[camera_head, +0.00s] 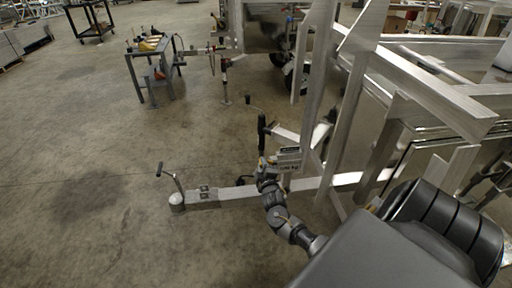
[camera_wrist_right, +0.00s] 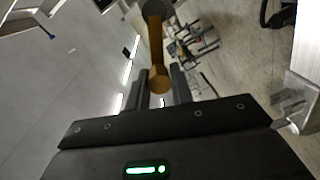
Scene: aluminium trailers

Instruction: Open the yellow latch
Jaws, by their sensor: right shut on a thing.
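The yellow latch (camera_wrist_right: 158,52) shows in the right wrist view as a short amber-yellow bar with a rounded near end and a dark round part at its top. My right gripper (camera_wrist_right: 161,88) has its two dark fingers on either side of the latch's rounded end and is shut on it. In the head view my right gripper (camera_head: 266,166) is at the trailer's front, above the tongue (camera_head: 238,194). The latch is too small or hidden to make out there. My left gripper is not in view.
A black upright handle (camera_head: 262,132) stands just behind my right gripper. Aluminium trailer posts (camera_head: 318,80) rise close to its right. A coupler with a small crank (camera_head: 176,196) ends the tongue at left. A tool cart (camera_head: 150,68) stands farther back. The floor at left is clear.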

